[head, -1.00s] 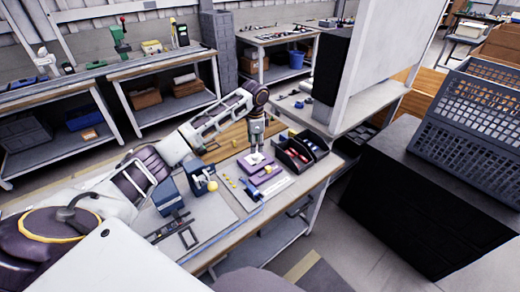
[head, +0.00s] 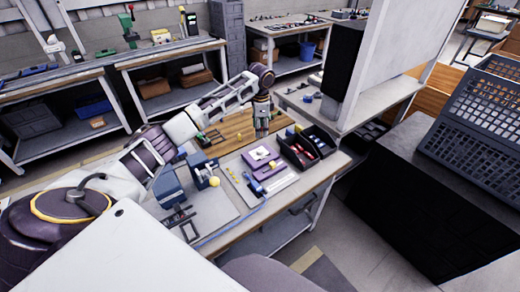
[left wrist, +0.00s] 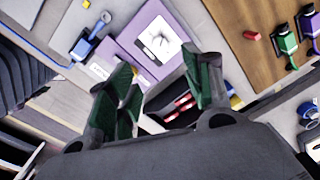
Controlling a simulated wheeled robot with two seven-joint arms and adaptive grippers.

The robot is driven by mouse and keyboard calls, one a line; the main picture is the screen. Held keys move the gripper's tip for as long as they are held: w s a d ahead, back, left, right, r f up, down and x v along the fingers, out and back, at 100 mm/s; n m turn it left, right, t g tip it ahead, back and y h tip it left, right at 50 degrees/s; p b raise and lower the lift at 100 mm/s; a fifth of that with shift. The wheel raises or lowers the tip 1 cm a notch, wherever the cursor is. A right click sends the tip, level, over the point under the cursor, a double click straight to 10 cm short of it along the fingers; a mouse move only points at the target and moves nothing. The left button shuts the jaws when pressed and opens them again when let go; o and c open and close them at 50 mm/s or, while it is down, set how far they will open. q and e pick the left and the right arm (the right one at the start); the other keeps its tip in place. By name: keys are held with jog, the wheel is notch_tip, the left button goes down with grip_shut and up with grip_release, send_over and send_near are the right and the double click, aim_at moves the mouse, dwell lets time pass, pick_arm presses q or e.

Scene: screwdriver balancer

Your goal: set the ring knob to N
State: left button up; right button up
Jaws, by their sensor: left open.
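A purple box (head: 271,170) stands on the near workbench. It carries a white dial plate (head: 262,153), also seen in the left wrist view (left wrist: 172,48). A small pale knob (left wrist: 158,41) sits on the plate there; its marks are too small to read. My left gripper (head: 262,134) points down over the bench, beyond the box in the head view and apart from it. In the left wrist view its green-padded fingers (left wrist: 163,82) are open and empty, with the box past their tips. My right gripper is in neither view.
A black divided bin (head: 322,139) with red and blue items stands right of the box. A blue device with a yellow ball (head: 214,182) is to its left.

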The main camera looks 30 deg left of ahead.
aim_at(260, 150)
pick_arm(q)
jog(key=f, duration=1.2)
jog(key=shift+w+a+f+p, duration=0.2)
jog(key=shift+f+p, duration=0.15)
jog(key=shift+f, duration=0.05)
jog(key=shift+c, duration=0.4)
jog(key=c, duration=1)
